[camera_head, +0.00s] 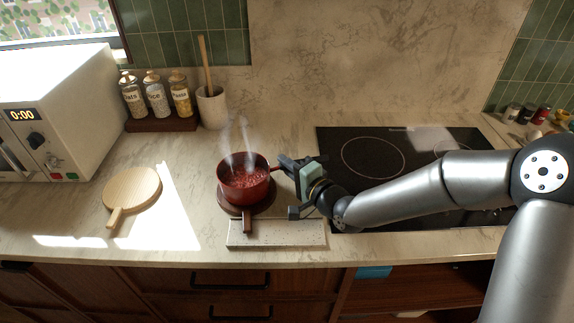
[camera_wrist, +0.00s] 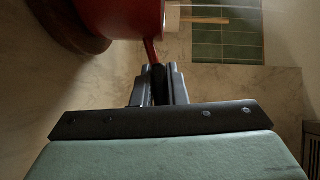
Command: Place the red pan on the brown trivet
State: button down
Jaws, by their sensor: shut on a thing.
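The red pan (camera_head: 232,193) holds steaming red contents and sits over the brown trivet (camera_head: 262,208) in the head view. The trivet's short handle points toward the counter's front edge. I cannot tell for sure whether the pan touches the trivet or hangs just above it. My gripper (camera_head: 284,164) comes from the right and is shut on the pan's handle. In the wrist view the fingers (camera_wrist: 158,80) close around the red handle (camera_wrist: 151,50), with the pan's side (camera_wrist: 125,18) beyond and part of the trivet (camera_wrist: 62,25) at upper left.
A pale speckled board (camera_head: 285,240) lies in front of the trivet. A black cooktop (camera_head: 350,190) is to the right. A round wooden board (camera_head: 135,187), a microwave (camera_head: 75,110), labelled jars (camera_head: 155,98) and a utensil crock (camera_head: 212,110) stand left and behind.

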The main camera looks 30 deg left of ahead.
jog(key=shift+f, duration=0.1)
jog(key=c, duration=1.5)
grip_release()
jog(key=shift+o, duration=0.2)
jog(key=v, duration=1.2)
jog(key=shift+s+b, duration=0.1)
jog(key=shift+b, duration=0.2)
